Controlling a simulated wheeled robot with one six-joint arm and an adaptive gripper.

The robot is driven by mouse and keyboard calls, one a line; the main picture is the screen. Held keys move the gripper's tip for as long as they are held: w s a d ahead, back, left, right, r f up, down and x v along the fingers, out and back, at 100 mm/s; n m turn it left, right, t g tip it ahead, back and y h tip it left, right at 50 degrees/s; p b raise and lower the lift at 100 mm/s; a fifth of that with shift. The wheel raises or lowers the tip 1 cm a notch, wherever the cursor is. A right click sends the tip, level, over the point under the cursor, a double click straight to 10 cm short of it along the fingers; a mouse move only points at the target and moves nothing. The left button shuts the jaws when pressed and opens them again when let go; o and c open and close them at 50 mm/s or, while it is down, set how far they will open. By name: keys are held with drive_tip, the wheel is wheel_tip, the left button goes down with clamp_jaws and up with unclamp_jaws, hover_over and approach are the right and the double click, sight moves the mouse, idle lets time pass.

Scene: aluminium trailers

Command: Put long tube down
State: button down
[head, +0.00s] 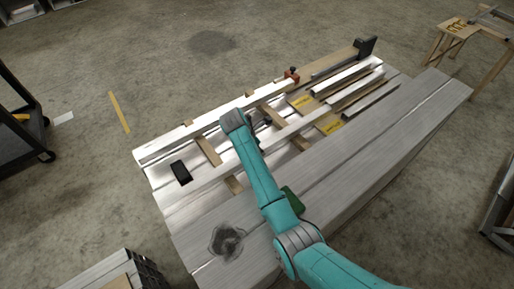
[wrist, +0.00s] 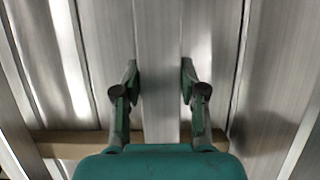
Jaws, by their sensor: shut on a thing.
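The long tube (wrist: 160,45) is a flat-faced, brushed aluminium profile. In the wrist view it runs up the middle of the picture between my fingers. My gripper (wrist: 160,82) is shut on it, one finger along each side; it also shows small and dark in the head view (head: 262,121), partly hidden by my wrist. Both tube ends are outside the wrist view. In the head view, long pale profiles lie side by side around my gripper, and I cannot tell clearly which is held or whether it touches the wood battens (head: 208,150) below.
The bench top (head: 350,140) is covered with aluminium profiles. An orange clamp (head: 291,75) stands at the back, yellow labels (head: 331,127) to the right, and a black block (head: 181,172) at the left. A dark cart (head: 22,120) and wooden trestle (head: 465,30) stand apart on open floor.

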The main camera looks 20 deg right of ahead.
drive_tip(key=shift+f, duration=0.15)
drive_tip(key=c, duration=0.7)
unclamp_jaws()
drive_tip(key=shift+f, duration=0.1)
drive_tip(key=shift+o, duration=0.2)
drive_tip(key=shift+r, duration=0.35)
drive_tip(key=v, duration=1.2)
drive_tip(key=shift+r, duration=0.35)
drive_tip(key=shift+d+f, duration=0.1)
drive_tip(key=shift+d, duration=0.05)
